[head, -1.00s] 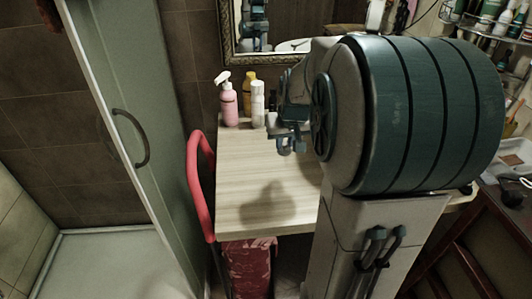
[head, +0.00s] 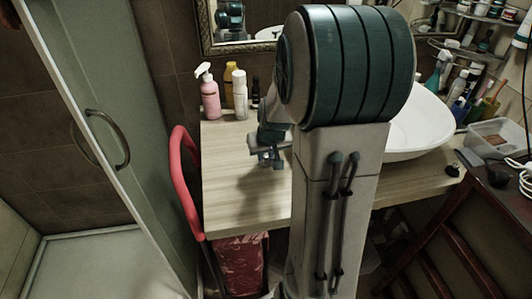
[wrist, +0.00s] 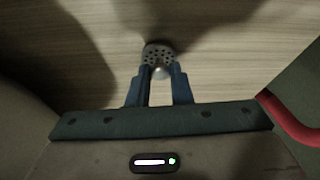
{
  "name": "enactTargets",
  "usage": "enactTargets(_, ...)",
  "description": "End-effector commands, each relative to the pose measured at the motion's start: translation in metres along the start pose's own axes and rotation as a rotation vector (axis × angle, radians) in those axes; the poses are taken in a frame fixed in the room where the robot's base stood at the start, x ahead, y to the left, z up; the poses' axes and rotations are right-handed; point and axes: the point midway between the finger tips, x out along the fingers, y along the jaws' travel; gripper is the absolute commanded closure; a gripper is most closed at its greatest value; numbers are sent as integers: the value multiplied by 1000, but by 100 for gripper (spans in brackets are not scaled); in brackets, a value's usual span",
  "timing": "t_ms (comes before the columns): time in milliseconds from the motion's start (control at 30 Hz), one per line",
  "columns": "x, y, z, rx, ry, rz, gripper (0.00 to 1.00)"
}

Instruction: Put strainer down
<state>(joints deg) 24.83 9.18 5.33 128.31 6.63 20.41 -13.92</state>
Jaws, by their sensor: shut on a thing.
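The strainer (wrist: 157,52) is a small round grey metal disc with holes and a rounded knob. In the wrist view it sits just beyond my fingertips, against the wood-grain counter. My gripper (wrist: 160,75) is shut on the strainer, with its two blue fingers on either side of the knob. In the head view my gripper (head: 270,160) is low over the left part of the counter (head: 235,200). The strainer cannot be made out there. Whether its underside touches the wood is unclear.
A pink spray bottle (head: 210,98), a white bottle (head: 240,97) and a yellow bottle (head: 229,76) stand at the counter's back left. A white basin (head: 420,128) is to the right, partly behind my arm. A red chair frame (head: 184,180) borders the left edge. The counter's front left is clear.

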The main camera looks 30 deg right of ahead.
Motion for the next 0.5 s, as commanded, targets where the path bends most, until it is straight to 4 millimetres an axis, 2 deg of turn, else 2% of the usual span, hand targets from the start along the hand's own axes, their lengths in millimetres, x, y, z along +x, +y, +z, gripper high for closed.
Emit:
enactTargets(300, 4, 0, 1, 0, 1, 0, 100)
enactTargets(333, 3, 0, 1, 0, 1, 0, 76)
enactTargets(400, 2, 0, 1, 0, 1, 0, 59)
enactTargets(500, 2, 0, 1, 0, 1, 0, 59)
